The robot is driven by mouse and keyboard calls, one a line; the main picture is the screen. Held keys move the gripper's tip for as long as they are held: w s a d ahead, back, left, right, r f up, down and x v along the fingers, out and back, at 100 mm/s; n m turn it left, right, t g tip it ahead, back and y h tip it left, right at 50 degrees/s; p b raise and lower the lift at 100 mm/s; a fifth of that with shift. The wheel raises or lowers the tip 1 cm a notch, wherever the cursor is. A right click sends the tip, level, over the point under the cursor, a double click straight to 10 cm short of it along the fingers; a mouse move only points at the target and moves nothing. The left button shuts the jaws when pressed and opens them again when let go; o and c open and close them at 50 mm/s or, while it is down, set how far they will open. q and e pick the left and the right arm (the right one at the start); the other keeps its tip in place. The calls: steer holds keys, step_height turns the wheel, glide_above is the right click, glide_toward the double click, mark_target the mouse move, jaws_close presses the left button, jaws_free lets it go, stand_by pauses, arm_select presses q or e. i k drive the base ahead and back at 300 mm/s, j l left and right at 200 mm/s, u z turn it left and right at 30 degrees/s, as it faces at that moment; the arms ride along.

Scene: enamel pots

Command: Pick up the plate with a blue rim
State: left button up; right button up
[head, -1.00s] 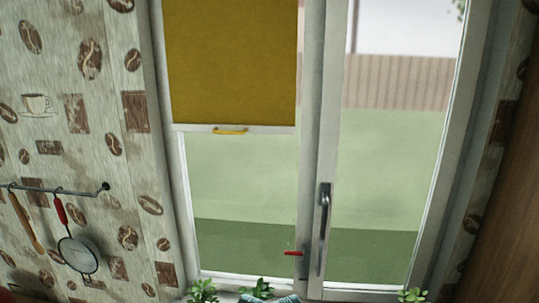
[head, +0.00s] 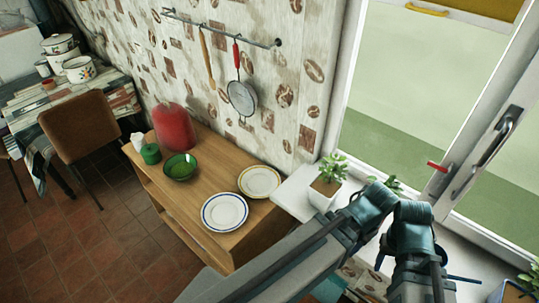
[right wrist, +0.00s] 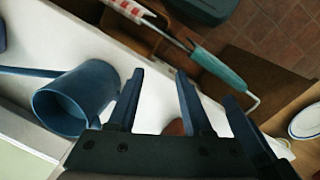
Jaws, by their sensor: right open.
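The white plate with a blue rim (head: 225,212) lies flat on the near end of a wooden cabinet (head: 168,188) in the head view. A blue-rimmed white edge, likely the same plate (right wrist: 308,124), shows at the right edge of the right wrist view, cut off. My right gripper (right wrist: 160,88) is open with nothing between its fingers, over the white windowsill, away from the plate. In the head view my right arm rises at the lower right, right of the plate, and its jaws are hard to make out. My left gripper is not in view.
A yellow-rimmed plate (head: 259,181) lies just behind the blue-rimmed one. A green bowl (head: 180,167), a green jar (head: 150,154) and a red object (head: 174,128) stand farther left. A potted plant (head: 327,183) is on the sill. A blue mug-like vessel (right wrist: 76,101) lies left of my fingers.

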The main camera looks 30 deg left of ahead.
mark_target(223, 212)
steer(key=i+j+u, duration=0.15)
steer(key=u, duration=1.6)
steer(key=j+u, duration=0.35)
steer(key=j, duration=0.25)
